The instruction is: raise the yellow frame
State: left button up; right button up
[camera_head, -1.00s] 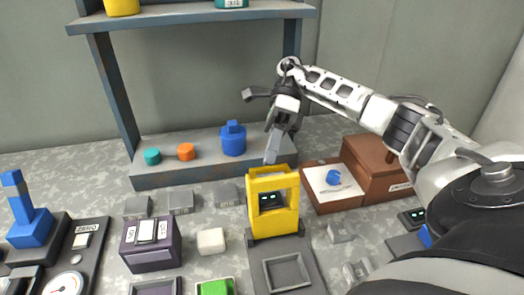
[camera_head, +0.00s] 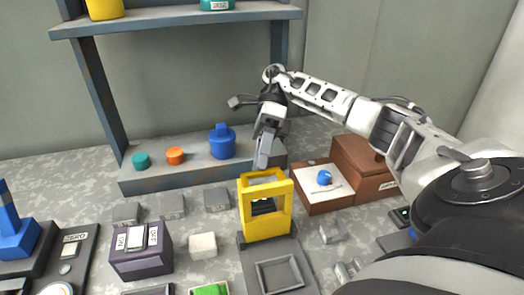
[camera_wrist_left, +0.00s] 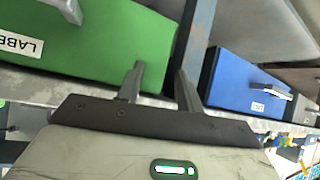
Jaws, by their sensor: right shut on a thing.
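The yellow frame (camera_head: 246,217) stands upright in the front middle of the head view, with a window through which a dark display (camera_head: 263,207) partly shows. My right gripper (camera_head: 263,163) reaches down from above and is shut on the frame's top edge; its fingertips are small here, and the exact grip is hard to see. The frame's bottom is at or close to its dark base, and I cannot tell if there is a gap. My left gripper (camera_wrist_left: 160,77) shows only in the left wrist view, with its two fingers apart and nothing between them.
A grey square tray (camera_head: 279,274) lies in front of the frame. A brown box (camera_head: 364,166) and a white pad with a blue knob (camera_head: 324,178) are to its right. A shelf (camera_head: 190,177) stands behind. The left wrist faces green (camera_wrist_left: 110,40) and blue (camera_wrist_left: 240,78) boxes.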

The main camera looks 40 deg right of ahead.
notch_tip(320, 180, up, 2)
jog(key=shift+a+r, duration=0.1)
jog(key=shift+r, duration=0.05)
jog(key=s+a+r+b, duration=0.2)
jog(key=s+a+r, duration=0.7)
jog(key=s+r, duration=0.1)
jog(key=shift+s+r, duration=0.25)
jog(key=shift+r, duration=0.15)
jog(key=shift+a, duration=0.1)
